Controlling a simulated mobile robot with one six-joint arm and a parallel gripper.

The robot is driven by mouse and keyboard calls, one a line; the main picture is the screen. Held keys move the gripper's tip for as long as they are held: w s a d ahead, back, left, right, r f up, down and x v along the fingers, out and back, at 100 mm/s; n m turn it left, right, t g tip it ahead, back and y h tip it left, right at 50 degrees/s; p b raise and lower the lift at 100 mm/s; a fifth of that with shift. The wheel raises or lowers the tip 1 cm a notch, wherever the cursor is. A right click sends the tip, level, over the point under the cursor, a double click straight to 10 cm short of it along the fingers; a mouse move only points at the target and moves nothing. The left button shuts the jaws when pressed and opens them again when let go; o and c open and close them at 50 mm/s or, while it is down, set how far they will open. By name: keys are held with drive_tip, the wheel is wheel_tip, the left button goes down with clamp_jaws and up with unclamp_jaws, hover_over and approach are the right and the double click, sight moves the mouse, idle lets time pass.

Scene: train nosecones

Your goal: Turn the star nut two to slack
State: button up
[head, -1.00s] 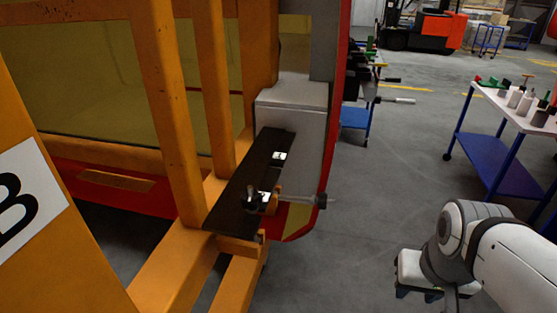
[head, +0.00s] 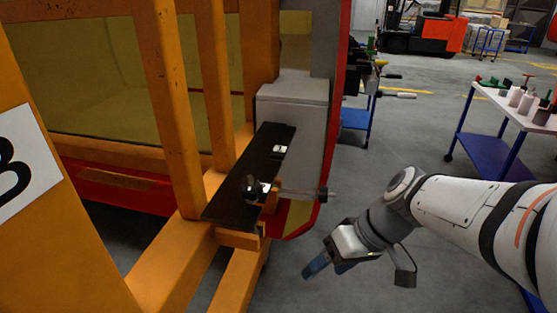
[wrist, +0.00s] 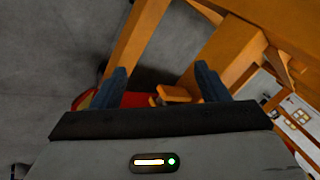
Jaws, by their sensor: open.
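A black knob (head: 252,188) sits on the dark plate (head: 237,205) beside the orange frame, in the head view. I cannot tell which knob is star nut two; no number shows. My gripper (head: 327,266) hangs below and right of the rod, apart from it, with blue fingers pointing down-left. In the wrist view my gripper (wrist: 160,82) has its fingers spread and empty; neither knob is clearly visible there.
The orange frame (head: 215,85) and its lower beams (head: 165,260) stand close on the left. The grey housing (head: 292,105) rises behind the plate. A cart (head: 490,150) with bottles stands at the right. Grey floor lies free between.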

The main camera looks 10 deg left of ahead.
drive_tip(key=w+a+n+y+b, duration=0.3)
drive_tip(key=w+a+n+y, duration=0.25)
drive_tip(key=a, duration=0.35)
drive_tip(key=n+t+y+b, duration=0.3)
drive_tip(key=n+y, duration=0.1)
drive_tip(key=y, duration=0.2)
approach(244, 188)
drive_tip(key=w+a+f, duration=0.2)
drive_tip(key=shift+w+a, duration=0.1)
drive_tip(key=shift+a, duration=0.3)
drive_tip(key=shift+w+a+r+n+p, duration=0.1)
drive_tip(key=shift+a+r+n+p, duration=0.05)
drive_tip(key=shift+a+n+p, duration=0.15)
drive_tip(key=a, duration=0.2)
drive_tip(key=a+p, duration=0.1)
drive_tip(key=a, duration=0.4)
drive_tip(key=shift+w, duration=0.4)
